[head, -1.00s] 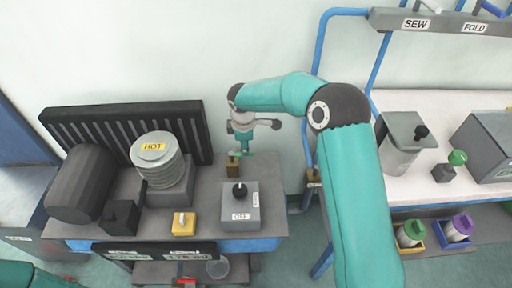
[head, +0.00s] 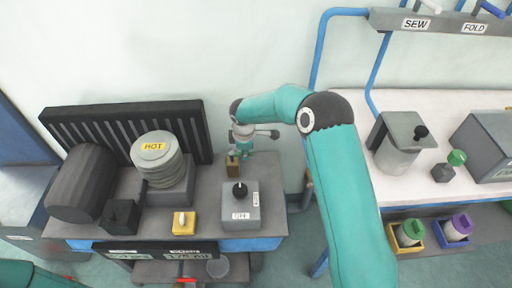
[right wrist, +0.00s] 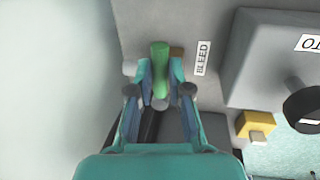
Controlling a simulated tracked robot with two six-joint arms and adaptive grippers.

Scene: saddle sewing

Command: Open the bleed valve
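The bleed valve (head: 233,168) is a small brass block with a green lever, standing at the back right of the dark bench. In the right wrist view the green lever (right wrist: 160,65) lies beside the "BLEED" label, with the brass body partly hidden behind a finger. My right gripper (head: 243,145) reaches down over the valve from the right. In the right wrist view its two fingers (right wrist: 161,80) stand close on both sides of the lever and appear to touch it. My left gripper is not in view.
A grey box with a black knob (head: 239,190) stands in front of the valve. A boiler marked "HOT" (head: 155,146), a dark cylinder (head: 80,185) and a yellow switch (head: 183,222) share the bench. A white table (head: 355,150) stands at the right.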

